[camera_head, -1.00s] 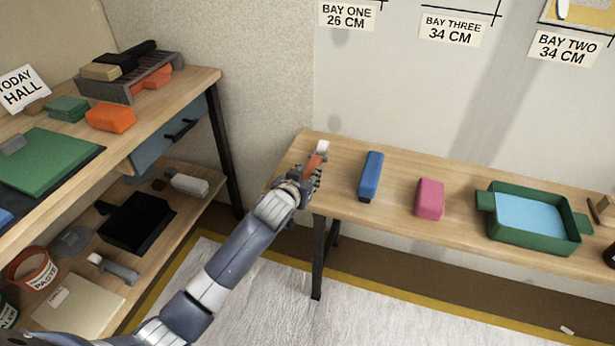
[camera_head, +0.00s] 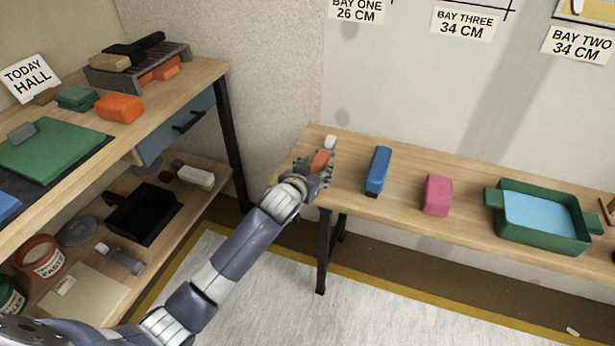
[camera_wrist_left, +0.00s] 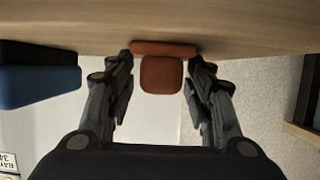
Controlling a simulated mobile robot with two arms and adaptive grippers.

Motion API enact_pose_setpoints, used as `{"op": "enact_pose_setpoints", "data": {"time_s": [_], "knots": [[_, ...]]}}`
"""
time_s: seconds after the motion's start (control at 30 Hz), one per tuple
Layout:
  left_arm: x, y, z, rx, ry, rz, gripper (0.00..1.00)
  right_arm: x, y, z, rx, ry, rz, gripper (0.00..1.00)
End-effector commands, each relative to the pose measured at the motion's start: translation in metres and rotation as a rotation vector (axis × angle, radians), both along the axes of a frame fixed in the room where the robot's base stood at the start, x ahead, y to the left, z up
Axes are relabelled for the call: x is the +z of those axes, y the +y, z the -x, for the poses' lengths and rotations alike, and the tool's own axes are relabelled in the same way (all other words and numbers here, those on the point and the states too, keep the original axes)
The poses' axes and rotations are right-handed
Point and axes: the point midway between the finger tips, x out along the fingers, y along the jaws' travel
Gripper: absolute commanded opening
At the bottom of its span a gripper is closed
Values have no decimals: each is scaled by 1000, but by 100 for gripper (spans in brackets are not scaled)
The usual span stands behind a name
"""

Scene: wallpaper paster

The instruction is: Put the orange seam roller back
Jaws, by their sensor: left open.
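The orange seam roller (camera_head: 320,161), with a white end (camera_head: 330,142), is at the left end of the wall bench. My left gripper (camera_head: 322,169) is open right at it, its fingers partly hiding the handle. In the left wrist view the roller's orange handle (camera_wrist_left: 161,74) is between the two spread fingers of my left gripper (camera_wrist_left: 160,88), with a gap on each side. The picture there is upside down, with the bench top along its upper part. My right gripper is not in view.
On the wall bench (camera_head: 416,180) a blue block (camera_head: 378,170), a pink block (camera_head: 437,195) and a green tray with blue inside (camera_head: 501,220) stand to the right. A left shelf unit (camera_head: 205,78) holds a rack (camera_head: 112,82), an orange block (camera_head: 119,108) and several other items.

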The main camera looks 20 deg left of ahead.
Motion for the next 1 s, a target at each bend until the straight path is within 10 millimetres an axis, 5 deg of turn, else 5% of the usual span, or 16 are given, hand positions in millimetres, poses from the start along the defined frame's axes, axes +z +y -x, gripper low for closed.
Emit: {"op": "enact_pose_setpoints", "data": {"time_s": [0.03, 0.27, 0.6, 1.0], "knots": [[-5, 0, 0, -1, -2, -2, 48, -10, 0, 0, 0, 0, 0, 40], [22, 1, 38, 0, -1, 2, 48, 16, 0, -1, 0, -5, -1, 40], [40, 3, 82, 0, 0, 1, 48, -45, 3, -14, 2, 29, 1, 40], [35, 4, 105, 3, 30, -4, 48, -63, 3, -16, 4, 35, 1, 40]]}}
